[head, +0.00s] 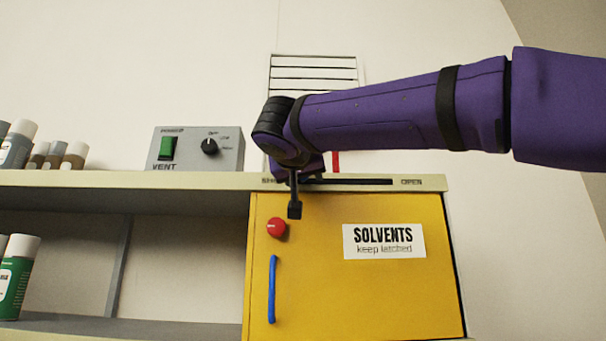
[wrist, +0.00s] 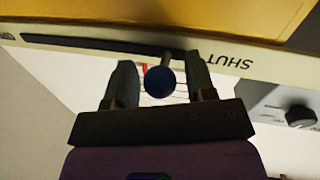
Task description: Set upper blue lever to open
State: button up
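The upper blue lever shows in the wrist view as a round dark blue knob (wrist: 159,81) on a short stem. It stands by the SHUT end of a dark slot (wrist: 85,44) in the shelf's front edge. My gripper (wrist: 160,72) is open, with one finger on each side of the knob. Small gaps show between knob and fingers, wider on the right. In the head view the slot (head: 360,182) runs right towards the OPEN label (head: 411,182). My wrist hides the knob and part of the SHUT label there.
Below the slot is a yellow SOLVENTS door (head: 350,300) with a red button (head: 277,228) and a blue handle (head: 272,290). A grey VENT box (head: 198,150) stands on the shelf (head: 100,179) to the left, with bottles (head: 18,145) further left.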

grip_shut()
jog(key=d, duration=1.8)
jog(key=shift+s+d, duration=0.2)
jog(key=shift+s, duration=0.15)
jog(key=shift+o, duration=1.1)
grip_release()
jog(key=shift+d, duration=0.15)
jog(key=v, duration=1)
jog(key=shift+s, duration=0.35)
